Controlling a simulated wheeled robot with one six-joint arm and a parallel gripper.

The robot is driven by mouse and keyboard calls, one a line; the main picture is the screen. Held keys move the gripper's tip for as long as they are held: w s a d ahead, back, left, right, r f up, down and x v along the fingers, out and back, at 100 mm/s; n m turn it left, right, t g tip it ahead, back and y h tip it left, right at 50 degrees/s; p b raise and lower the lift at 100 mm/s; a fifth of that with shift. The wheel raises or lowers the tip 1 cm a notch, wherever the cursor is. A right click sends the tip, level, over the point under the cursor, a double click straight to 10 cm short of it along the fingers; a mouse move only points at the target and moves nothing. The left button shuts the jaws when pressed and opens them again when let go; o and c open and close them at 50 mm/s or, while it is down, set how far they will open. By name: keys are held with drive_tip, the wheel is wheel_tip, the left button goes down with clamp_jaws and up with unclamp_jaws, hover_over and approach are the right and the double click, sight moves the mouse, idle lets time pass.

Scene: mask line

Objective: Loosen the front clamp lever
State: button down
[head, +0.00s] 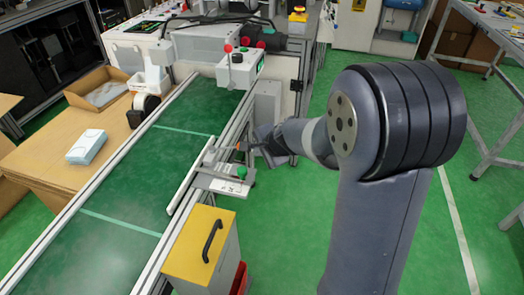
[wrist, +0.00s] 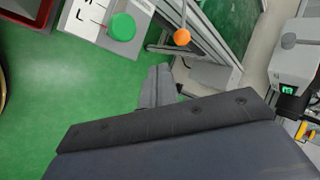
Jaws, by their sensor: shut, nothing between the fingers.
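A metal bracket (head: 218,184) on the conveyor's right side carries a round green knob (head: 241,172) and a small orange knob (head: 238,147). I cannot tell which is the front clamp lever. In the wrist view the green knob (wrist: 122,27) sits on a pale marked plate (wrist: 88,22). The orange ball knob (wrist: 181,37) is to its right, by the metal frame. My gripper (head: 262,138) is shut and empty, just right of the orange knob in the head view. In the wrist view my gripper (wrist: 158,84) shows below both knobs, apart from them in the picture.
A guide rail (head: 192,178) runs along the green conveyor belt (head: 135,180). A yellow box with a black handle (head: 200,245) stands in front of the bracket. A control box with a red button (head: 238,68) stands behind. The green floor (head: 290,225) right of the conveyor is clear.

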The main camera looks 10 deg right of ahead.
drive_tip(key=b+x, duration=0.1)
drive_tip(key=x, duration=0.4)
drive_tip(key=shift+w+a+f, duration=0.1)
drive_tip(key=shift+f, duration=0.3)
drive_tip(key=shift+w+a+p, duration=0.3)
drive_tip(key=shift+w+a, duration=0.1)
drive_tip(key=shift+w, duration=0.45)
drive_tip(key=shift+w+a+p, duration=0.25)
drive_tip(key=shift+w+a, duration=0.15)
drive_tip(key=shift+w, duration=0.4)
drive_tip(key=shift+w, duration=0.1)
